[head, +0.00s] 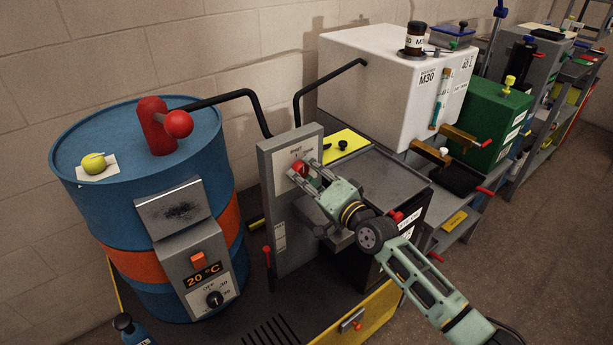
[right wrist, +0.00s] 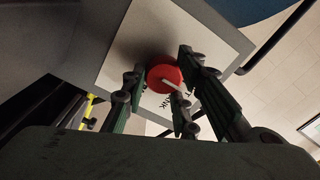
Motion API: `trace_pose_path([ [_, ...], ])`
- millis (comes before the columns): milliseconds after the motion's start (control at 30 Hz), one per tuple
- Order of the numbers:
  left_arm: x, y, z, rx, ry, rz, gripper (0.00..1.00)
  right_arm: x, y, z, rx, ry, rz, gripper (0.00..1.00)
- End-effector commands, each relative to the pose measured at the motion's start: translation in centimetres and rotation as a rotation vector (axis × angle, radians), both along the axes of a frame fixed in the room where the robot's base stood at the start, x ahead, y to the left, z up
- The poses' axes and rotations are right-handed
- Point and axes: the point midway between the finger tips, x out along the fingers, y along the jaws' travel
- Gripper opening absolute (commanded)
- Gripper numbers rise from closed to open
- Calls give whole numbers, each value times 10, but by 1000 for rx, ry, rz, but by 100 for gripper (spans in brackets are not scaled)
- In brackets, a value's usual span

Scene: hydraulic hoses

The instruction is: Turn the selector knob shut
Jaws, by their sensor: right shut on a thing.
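The selector knob (head: 299,167) is red and sits on a white label plate (head: 283,160) marked "SHUT" on an upright grey panel (head: 272,222). My right gripper (head: 308,172) reaches it from the right, with its fingers around the knob. In the right wrist view the round red knob (right wrist: 165,76) with a pale pointer bar lies between the fingers of my right gripper (right wrist: 160,95). The gripper is shut on the knob. The fingers hide part of the plate's lettering. My left gripper is not in view.
A blue drum (head: 90,215) with an orange band and a heater box (head: 200,272) stands left of the panel. A white M30 tank (head: 375,80) and a green box (head: 497,120) stand behind on the right. Black hoses (head: 245,93) run above the panel.

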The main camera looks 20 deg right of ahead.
Motion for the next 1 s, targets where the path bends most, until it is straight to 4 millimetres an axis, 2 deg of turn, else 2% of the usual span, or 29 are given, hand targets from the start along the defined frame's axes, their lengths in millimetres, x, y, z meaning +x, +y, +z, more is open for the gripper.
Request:
trace_pose_path([
  [33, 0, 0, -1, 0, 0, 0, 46, -2, 1, -12, -16, 21, 5, 0],
  [533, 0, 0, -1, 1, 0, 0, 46, -2, 1, -12, -33, 15, 4, 0],
  [567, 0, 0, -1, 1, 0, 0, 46, -2, 1, -12, -33, 15, 3, 29],
  [600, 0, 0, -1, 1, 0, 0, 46, -2, 1, -12, -32, 15, 3, 33],
  [700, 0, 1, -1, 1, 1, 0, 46, -2, 1, -11, -30, 14, 4, 40],
  [1000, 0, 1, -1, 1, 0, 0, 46, -2, 2, -7, -26, 7, 5, 40],
])
